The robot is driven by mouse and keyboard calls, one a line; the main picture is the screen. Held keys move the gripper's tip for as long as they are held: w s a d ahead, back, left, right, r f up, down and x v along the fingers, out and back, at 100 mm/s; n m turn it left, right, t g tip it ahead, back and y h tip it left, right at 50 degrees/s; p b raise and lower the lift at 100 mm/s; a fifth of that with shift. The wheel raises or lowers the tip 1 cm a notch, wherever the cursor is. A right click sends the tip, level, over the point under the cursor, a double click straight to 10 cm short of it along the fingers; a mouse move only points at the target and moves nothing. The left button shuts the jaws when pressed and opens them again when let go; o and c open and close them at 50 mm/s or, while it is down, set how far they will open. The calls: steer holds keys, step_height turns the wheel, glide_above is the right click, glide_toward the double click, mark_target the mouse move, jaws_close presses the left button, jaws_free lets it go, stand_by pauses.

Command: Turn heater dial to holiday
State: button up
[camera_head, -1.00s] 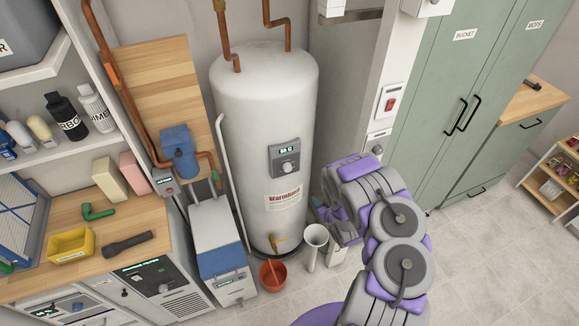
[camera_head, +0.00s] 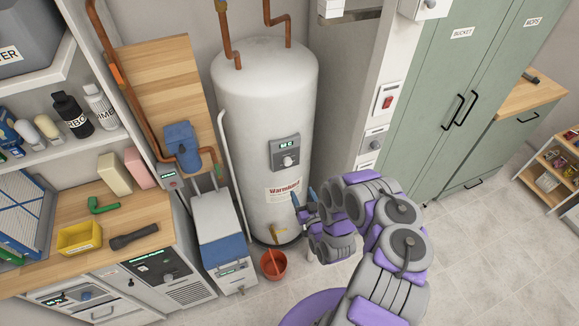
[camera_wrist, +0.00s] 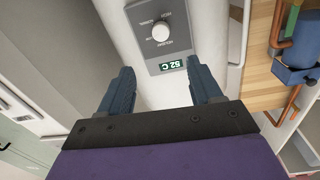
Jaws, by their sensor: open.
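The heater (camera_head: 255,120) is a tall white cylinder standing against the wall. Its grey control panel (camera_head: 285,152) has a round pale dial and a small green display. My gripper (camera_head: 304,199) is below and slightly right of the panel, in front of the tank's lower part. In the wrist view my gripper (camera_wrist: 163,90) is open and empty, its two blue fingers apart and short of the dial.
A white unit with a blue front (camera_head: 222,235) and a red bucket (camera_head: 273,263) stand beside the tank. A wooden counter (camera_head: 140,222) is at left. Green cabinets (camera_head: 450,120) stand at right. The tiled floor (camera_head: 470,260) is clear there.

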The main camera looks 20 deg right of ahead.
mark_target(289, 163)
steer(key=w, duration=1.5)
steer(key=shift+w+d+r, duration=0.1)
steer(key=shift+w+d, duration=0.2)
steer(key=shift+d, duration=0.1)
steer(key=c, duration=1)
